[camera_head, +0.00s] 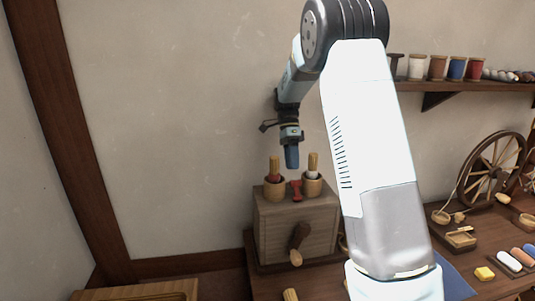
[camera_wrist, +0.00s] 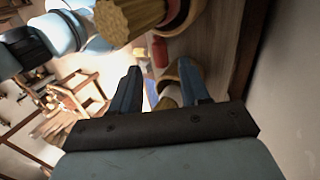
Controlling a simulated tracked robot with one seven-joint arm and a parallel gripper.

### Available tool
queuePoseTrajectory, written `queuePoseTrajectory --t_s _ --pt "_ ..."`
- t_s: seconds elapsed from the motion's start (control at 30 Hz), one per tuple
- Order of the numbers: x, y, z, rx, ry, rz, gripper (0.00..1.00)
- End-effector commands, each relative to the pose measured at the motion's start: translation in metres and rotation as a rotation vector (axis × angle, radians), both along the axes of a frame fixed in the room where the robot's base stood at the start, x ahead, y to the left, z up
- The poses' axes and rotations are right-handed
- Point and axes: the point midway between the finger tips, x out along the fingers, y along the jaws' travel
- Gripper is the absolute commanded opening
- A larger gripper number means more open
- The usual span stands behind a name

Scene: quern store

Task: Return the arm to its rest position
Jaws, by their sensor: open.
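My arm is raised and bent, crossing the middle of the head view. My gripper (camera_head: 291,158) hangs down from it, above the top of a wooden box and in front of the plain wall. In the wrist view my gripper (camera_wrist: 160,84) shows two dark blue fingers spread apart, with nothing held between them. Beyond the fingers a white-collared brush (camera_wrist: 168,98) shows in part, and a red-collared brush (camera_wrist: 130,16) is large at the top edge. In the head view the red-collared brush (camera_head: 274,166) and the white-collared brush (camera_head: 313,164) stand in wooden cups.
The wooden box (camera_head: 285,232) has a crank on its front and a small red object (camera_head: 296,188) on top. A shelf (camera_head: 465,87) with spools is on the wall at right. A spinning wheel (camera_head: 490,170) stands on the bench. Wall space left of my gripper is clear.

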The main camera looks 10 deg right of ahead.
Motion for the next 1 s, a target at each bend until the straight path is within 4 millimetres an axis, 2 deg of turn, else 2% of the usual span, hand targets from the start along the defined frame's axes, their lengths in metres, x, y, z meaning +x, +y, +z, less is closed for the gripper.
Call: queuePoseTrajectory --t_s 0.17,0.5,0.8,1.0 --pt "-0.021 -0.002 0.028 0.054 -0.071 0.092 0.46" --pt "-0.080 -0.006 0.083 0.158 -0.247 0.355 0.46" --pt "-0.137 -0.007 0.116 0.203 -0.397 0.605 0.46" --pt "-0.176 -0.007 0.132 0.210 -0.489 0.778 0.46"
